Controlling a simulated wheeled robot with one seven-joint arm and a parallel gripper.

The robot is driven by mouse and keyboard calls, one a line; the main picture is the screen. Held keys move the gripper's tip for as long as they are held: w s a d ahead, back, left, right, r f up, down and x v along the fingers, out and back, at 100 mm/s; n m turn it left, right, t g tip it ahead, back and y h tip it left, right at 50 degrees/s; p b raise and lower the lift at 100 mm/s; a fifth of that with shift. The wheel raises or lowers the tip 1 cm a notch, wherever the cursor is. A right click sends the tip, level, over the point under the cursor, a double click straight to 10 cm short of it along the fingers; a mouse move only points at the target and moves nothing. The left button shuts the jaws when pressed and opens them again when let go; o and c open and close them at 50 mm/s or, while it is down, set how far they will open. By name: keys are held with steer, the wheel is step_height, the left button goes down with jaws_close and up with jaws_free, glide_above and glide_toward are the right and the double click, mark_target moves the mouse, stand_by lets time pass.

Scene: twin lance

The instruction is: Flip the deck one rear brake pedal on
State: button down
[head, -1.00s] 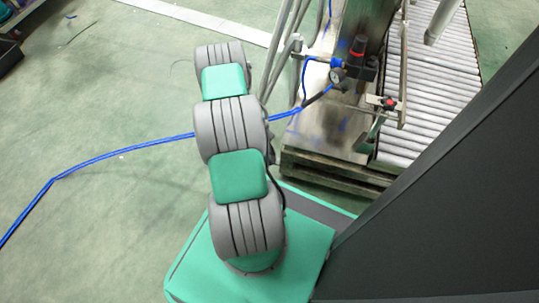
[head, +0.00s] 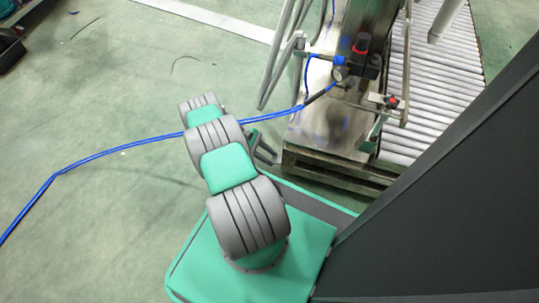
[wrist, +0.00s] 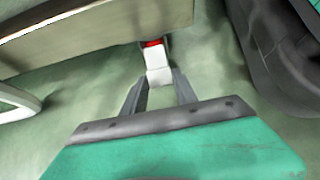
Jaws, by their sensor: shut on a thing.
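In the wrist view, a small light-coloured pedal (wrist: 158,76) with a red part at its far end sticks out from under the edge of a deck (wrist: 100,35). I take it to be the rear brake pedal. My gripper (wrist: 161,80) has its two dark fingers on either side of the pale piece and is shut on it. In the head view my gripper (head: 264,150) is small and partly hidden behind my arm, low near the floor and left of the pallet-like base. The pedal cannot be made out there.
A steel machine (head: 330,110) with a gauge and red-topped valve stands on a wooden base (head: 330,170). A roller conveyor (head: 435,80) is behind it on the right. A blue hose (head: 120,150) crosses the floor. The green floor at left is mostly clear.

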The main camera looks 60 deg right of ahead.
steer(key=shift+f+g, duration=0.2)
steer(key=shift+g, duration=0.1)
stand_by(0.4)
steer(key=c, duration=1)
jaws_free()
steer(key=shift+o, duration=0.2)
steer(key=v, duration=0.7)
steer(key=shift+w+r, duration=0.25)
steer(key=shift+w, duration=0.05)
steer(key=shift+r, duration=0.1)
